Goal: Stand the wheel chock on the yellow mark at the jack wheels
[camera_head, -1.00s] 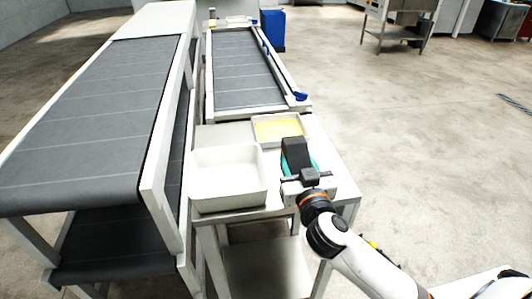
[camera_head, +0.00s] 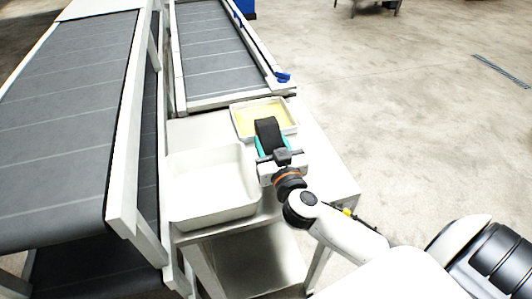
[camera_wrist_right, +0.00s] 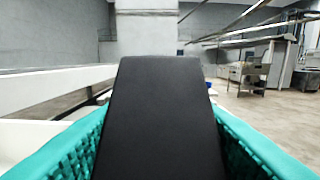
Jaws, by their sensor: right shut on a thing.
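The wheel chock (camera_head: 268,131) is a black block between the teal fingers of my right gripper (camera_head: 271,150). My right gripper is shut on it, above the white table (camera_head: 317,150) by the near rim of the tray with yellow contents. In the right wrist view the chock (camera_wrist_right: 160,115) fills the middle as a dark slab narrowing upward, with a teal finger on each side. I cannot tell whether its underside touches anything. The yellow mark and the jack wheels cannot be made out. My left gripper is not in view.
A white empty bin (camera_head: 210,180) stands left of my right gripper. A shallow white tray (camera_head: 289,128) with yellow contents lies just beyond it. Conveyor belts (camera_head: 62,130) run along the left. The concrete floor (camera_head: 400,120) to the right is mostly clear.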

